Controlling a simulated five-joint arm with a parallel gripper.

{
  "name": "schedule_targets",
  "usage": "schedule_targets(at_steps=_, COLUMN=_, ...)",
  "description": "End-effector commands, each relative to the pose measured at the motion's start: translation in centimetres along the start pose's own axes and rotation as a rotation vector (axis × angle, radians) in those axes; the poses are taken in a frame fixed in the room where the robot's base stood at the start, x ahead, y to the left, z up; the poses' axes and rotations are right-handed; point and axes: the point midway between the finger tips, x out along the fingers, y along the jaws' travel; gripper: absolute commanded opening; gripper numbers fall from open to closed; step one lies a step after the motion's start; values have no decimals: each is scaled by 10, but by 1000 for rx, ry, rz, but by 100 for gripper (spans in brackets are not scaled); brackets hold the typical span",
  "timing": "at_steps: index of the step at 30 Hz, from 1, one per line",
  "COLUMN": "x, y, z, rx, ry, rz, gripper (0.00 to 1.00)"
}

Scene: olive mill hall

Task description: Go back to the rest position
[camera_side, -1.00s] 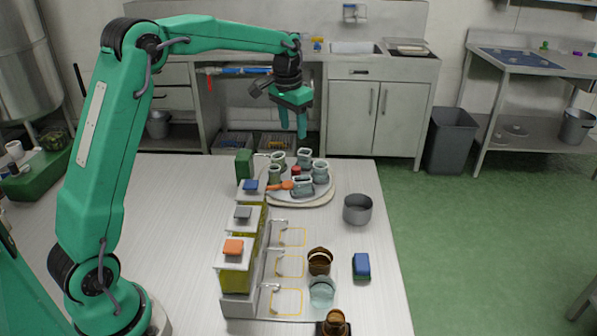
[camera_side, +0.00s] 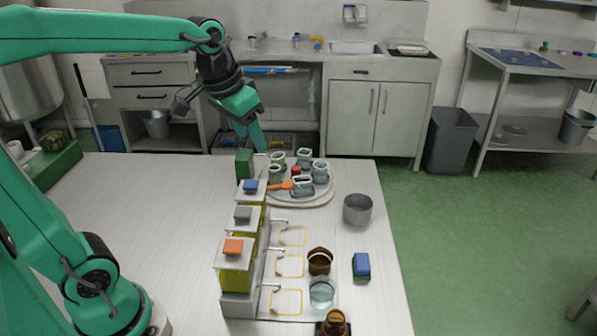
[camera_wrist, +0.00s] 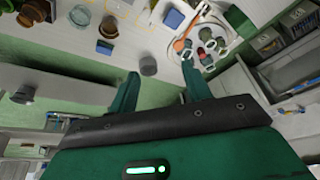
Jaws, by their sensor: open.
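My gripper (camera_side: 250,140) is open and empty, in the air over the far part of the table, behind the green box and the round tray. In the wrist view my gripper (camera_wrist: 160,85) shows its two green fingers spread apart with nothing between them. The green arm reaches in from the left in the side view, its upper link now nearly level.
A round tray (camera_side: 325,198) holds several small jars. A dispenser row (camera_side: 242,305) with orange, grey and blue tops stands mid-table. A grey pot (camera_side: 357,210), blue sponge (camera_side: 361,264), brown bowl (camera_side: 320,260) and glass bowl (camera_side: 321,293) stand right. The table's left half is clear.

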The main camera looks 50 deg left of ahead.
Motion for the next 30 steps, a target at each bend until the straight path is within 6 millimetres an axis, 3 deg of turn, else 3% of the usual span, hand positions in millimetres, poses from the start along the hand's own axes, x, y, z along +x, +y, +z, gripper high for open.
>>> schedule_targets(at_steps=6, x=-9, y=13, z=44, rx=-1, ry=52, rz=7, gripper=49)
schedule_targets(at_steps=16, x=-6, y=26, z=104, rx=-8, ry=117, rz=22, gripper=49)
schedule_targets(at_steps=21, x=-2, y=29, z=121, rx=-9, ry=137, rz=27, gripper=49)
schedule_targets(at_steps=30, x=0, y=29, z=125, rx=-11, ry=140, rz=28, gripper=49)
